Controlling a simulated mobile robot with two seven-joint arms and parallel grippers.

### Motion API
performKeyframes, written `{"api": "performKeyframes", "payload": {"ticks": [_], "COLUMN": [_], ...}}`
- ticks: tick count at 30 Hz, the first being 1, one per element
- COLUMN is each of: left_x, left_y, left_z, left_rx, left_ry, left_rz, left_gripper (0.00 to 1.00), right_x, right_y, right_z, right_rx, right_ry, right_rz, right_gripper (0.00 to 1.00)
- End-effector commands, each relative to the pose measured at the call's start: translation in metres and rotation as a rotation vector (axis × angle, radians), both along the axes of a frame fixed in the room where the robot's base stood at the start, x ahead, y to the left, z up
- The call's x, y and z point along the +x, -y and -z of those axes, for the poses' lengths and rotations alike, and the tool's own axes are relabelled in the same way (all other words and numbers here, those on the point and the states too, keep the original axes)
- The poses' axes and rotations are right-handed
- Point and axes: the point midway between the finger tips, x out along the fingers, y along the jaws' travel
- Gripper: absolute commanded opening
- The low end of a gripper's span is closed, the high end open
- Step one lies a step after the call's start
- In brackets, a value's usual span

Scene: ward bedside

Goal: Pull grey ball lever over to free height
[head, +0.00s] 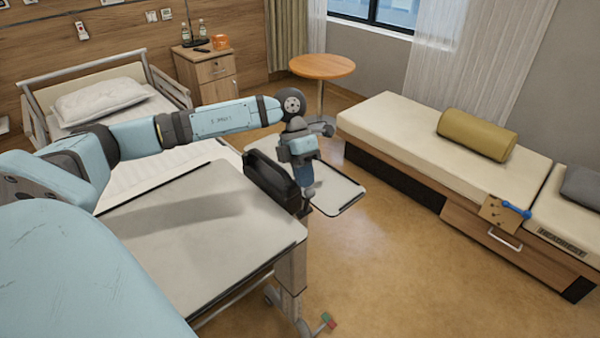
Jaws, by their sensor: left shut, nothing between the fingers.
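My left arm reaches in from the left over the overbed table (150,235). My left gripper (305,211) points down at the table's far right corner, shut and empty. I cannot make out a grey ball lever for certain; the area around the fingertips is small and dark. A black box-like part with a handle-shaped top (268,182) is just left of the gripper, at the table's edge. A lower side tray (345,198) extends beyond the gripper. My right gripper is not in view.
A bed (160,104) stands behind the table. A padded bench (395,128) on the right carries a yellow bolster (475,135) and a blue lever (516,209) on a wooden plate. Red and green pedals (328,320) are near the floor. A round table (321,66) stands behind. Open floor (400,270) lies between.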

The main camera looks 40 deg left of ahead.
Motion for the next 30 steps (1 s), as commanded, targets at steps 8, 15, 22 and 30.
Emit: {"api": "performKeyframes", "payload": {"ticks": [8, 15, 22, 30], "left_x": [-0.003, -0.004, -0.006, -0.007], "left_y": [0.028, 0.05, 0.066, 0.077], "left_z": [0.003, 0.01, 0.018, 0.025], "left_rx": [0.166, 0.162, 0.162, 0.163], "left_ry": [0.013, 0.014, 0.014, 0.013], "left_rz": [0.002, 0.003, 0.001, 0.001], "left_gripper": [0.0, 0.0, 0.0, 0.0], "right_x": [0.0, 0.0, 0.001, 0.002], "right_y": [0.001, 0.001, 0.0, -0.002], "right_z": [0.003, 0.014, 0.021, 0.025], "right_rx": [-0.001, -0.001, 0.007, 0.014], "right_ry": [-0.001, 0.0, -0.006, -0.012], "right_rz": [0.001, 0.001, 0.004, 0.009], "right_gripper": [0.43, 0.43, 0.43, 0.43]}}
